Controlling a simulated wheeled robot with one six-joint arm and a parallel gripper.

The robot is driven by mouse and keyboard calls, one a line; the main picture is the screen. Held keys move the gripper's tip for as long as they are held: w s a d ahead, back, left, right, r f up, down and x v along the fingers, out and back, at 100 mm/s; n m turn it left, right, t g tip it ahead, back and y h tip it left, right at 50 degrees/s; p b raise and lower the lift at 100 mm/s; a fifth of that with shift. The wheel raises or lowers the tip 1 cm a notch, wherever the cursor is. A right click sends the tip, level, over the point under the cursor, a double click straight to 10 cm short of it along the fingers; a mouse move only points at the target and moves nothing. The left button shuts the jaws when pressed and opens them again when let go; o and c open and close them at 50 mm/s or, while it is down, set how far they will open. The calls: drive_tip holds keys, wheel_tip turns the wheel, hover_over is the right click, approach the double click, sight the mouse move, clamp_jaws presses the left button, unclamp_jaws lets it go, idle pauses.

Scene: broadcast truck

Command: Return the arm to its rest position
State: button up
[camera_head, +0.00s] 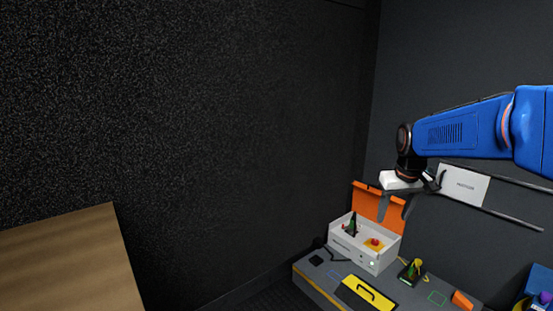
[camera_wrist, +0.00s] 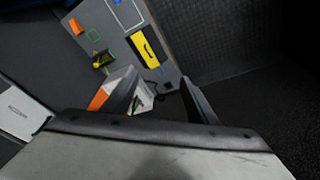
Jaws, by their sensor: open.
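My blue arm reaches in from the right in the head view, with my gripper (camera_head: 432,181) at its end, high above the grey bench. In the wrist view my gripper (camera_wrist: 160,95) has its two fingers apart with nothing between them that I can see held. Below it stands a white box (camera_head: 366,247) with an orange raised lid (camera_head: 378,206); a dark green item and a red knob on a yellow patch show inside. The box also shows in the wrist view (camera_wrist: 119,82), partly hidden behind a finger.
The grey bench (camera_head: 318,282) carries a yellow plate with a handle (camera_head: 366,292), a small green-and-yellow item (camera_head: 411,271) and an orange block (camera_head: 462,300). A white sign (camera_head: 463,185) is on the wall behind the gripper. A wooden top (camera_head: 70,262) stands at left.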

drive_tip(key=s+a+f, duration=0.1)
drive_tip(key=s+a, duration=0.1)
drive_tip(key=s, duration=0.8)
drive_tip(key=s+a+f+t, duration=0.1)
drive_tip(key=s+a+f, duration=0.1)
drive_tip(key=s, duration=0.9)
drive_tip(key=s+a+f, duration=0.2)
drive_tip(key=s, duration=0.8)
drive_tip(key=shift+s+m+t, duration=0.15)
drive_tip(key=shift+m+t, duration=0.15)
drive_tip(key=shift+t, duration=0.1)
drive_tip(key=shift+c, duration=0.6)
